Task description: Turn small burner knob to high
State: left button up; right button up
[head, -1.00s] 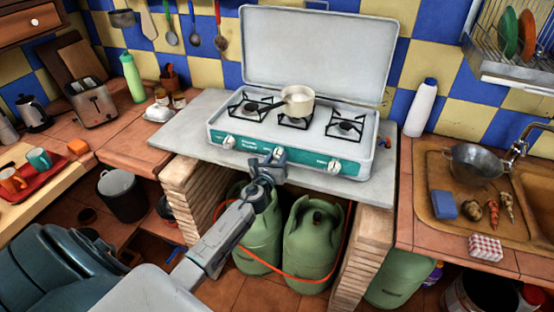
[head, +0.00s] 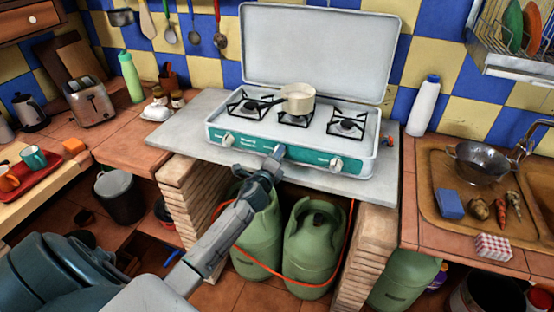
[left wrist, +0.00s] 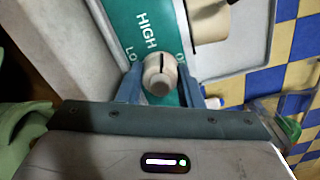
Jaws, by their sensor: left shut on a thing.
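The camping stove (head: 300,165) has a teal front panel with knobs. The left knob (head: 228,140) and right knob (head: 336,164) show clear of my gripper. My left gripper (head: 277,155) is at the middle knob, which it mostly hides in the head view. In the left wrist view the cream middle knob (left wrist: 160,72) sits between the two fingers of my left gripper (left wrist: 162,90), which is shut on it. A dark line marks the knob's face, and the word HIGH is printed just above it. My right gripper is not in view.
A cream pot (head: 298,97) stands on the middle burner, its handle pointing left. The raised lid (head: 318,50) stands behind. Green gas bottles (head: 313,245) and an orange hose are below the counter. A white bottle (head: 422,105) stands right of the stove.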

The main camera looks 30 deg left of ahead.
pick_arm(q)
jog(key=shift+f+n+b, duration=0.15)
jog(key=shift+n+b, duration=0.4)
jog(key=shift+n, duration=0.65)
jog(key=shift+n+b, duration=0.4)
jog(key=shift+n, duration=0.5)
jog(key=o, duration=1)
jog(key=shift+s+f, duration=0.1)
jog(key=shift+s, duration=0.05)
